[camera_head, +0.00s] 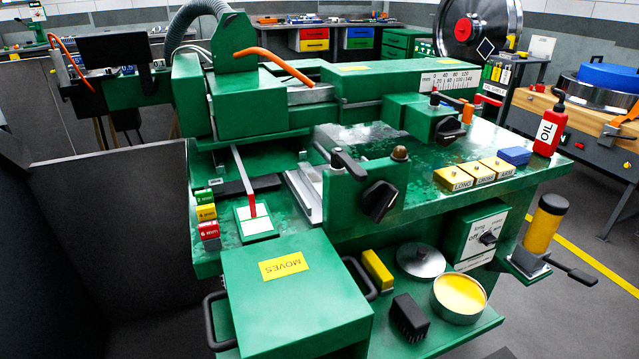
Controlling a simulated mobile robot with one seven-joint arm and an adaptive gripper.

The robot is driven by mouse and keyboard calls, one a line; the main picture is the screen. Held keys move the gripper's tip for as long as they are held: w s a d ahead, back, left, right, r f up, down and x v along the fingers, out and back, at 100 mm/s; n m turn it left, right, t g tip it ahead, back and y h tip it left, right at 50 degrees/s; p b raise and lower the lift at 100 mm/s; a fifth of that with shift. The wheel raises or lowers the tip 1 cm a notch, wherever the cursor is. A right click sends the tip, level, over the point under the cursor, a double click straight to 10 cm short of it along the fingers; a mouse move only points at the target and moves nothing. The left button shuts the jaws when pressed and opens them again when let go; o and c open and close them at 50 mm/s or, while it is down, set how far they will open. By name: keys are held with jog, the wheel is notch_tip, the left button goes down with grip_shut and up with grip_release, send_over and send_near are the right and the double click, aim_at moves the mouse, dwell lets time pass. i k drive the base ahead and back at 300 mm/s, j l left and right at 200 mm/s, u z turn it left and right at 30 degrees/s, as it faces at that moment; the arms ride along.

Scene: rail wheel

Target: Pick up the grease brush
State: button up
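A small dark block with a ridged, bristle-like side (410,317) lies on the low green shelf beside an open round tin of yellow grease (460,297). It is the only brush-like thing I make out, and I cannot tell for sure that it is the grease brush. No handle shows on it. The tin's grey round lid (421,260) lies behind the tin. My gripper is not in view.
A green box marked MOVES (290,300) with black side handles stands left of the shelf. A yellow block (377,269) lies behind the dark block. A yellow cylinder with a black cap (545,222) stands at the right. A red oil bottle (549,130) stands on the machine table.

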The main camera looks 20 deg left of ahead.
aim_at(410, 321)
jog(key=k+j+z, duration=0.15)
jog(key=j+z, duration=0.3)
jog(key=k+j+z, duration=0.2)
jog(key=z, duration=0.25)
